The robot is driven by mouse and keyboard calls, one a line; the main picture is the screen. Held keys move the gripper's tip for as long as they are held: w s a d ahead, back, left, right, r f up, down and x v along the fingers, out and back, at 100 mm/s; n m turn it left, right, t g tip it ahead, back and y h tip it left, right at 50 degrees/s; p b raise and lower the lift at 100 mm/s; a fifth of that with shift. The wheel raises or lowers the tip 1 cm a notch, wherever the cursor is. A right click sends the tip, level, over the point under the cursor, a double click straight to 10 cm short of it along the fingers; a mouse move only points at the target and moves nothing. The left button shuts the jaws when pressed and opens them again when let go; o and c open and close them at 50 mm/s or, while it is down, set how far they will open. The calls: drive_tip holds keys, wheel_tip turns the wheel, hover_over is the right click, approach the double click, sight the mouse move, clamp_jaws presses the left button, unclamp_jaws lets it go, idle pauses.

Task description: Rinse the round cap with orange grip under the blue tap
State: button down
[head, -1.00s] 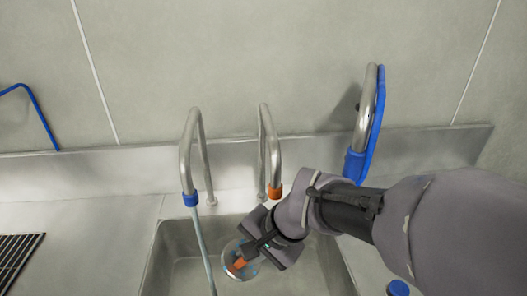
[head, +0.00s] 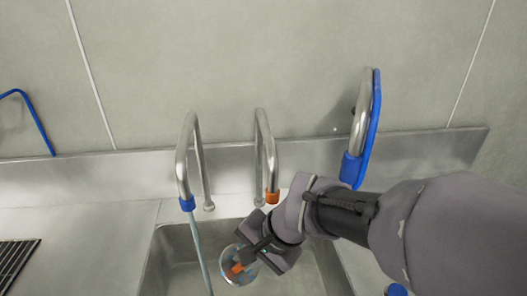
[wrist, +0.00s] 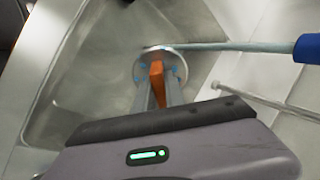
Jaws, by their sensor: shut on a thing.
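My gripper (head: 250,255) is shut on the orange grip (head: 237,268) of a round, clear-looking cap (head: 226,262), held over the sink basin. In the wrist view the orange grip (wrist: 157,75) stands between my fingers, and the cap's disc (wrist: 179,66) carries several blue spots. The blue tap (head: 187,204) is a bent steel pipe with a blue collar, left of my gripper. A thin stream of water (head: 199,245) runs down from it. In the head view the stream passes left of the cap; in the wrist view the stream (wrist: 230,46) overlaps the disc's rim. I cannot tell whether they touch.
An orange-collared tap (head: 272,197) stands just behind my gripper. A larger pipe with a blue handle (head: 362,130) rises at the right, near my forearm. The sink (head: 170,262) has steel walls around the cap. A dark grate (head: 16,262) lies on the left counter.

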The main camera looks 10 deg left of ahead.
drive_tip(key=s+d+r+p, duration=0.1)
drive_tip(key=d+r+p, duration=0.1)
drive_tip(key=d+r, duration=0.2)
drive_tip(key=shift+s+d, duration=0.3)
drive_tip(key=shift+d, duration=0.05)
drive_tip(key=shift+p, duration=0.3)
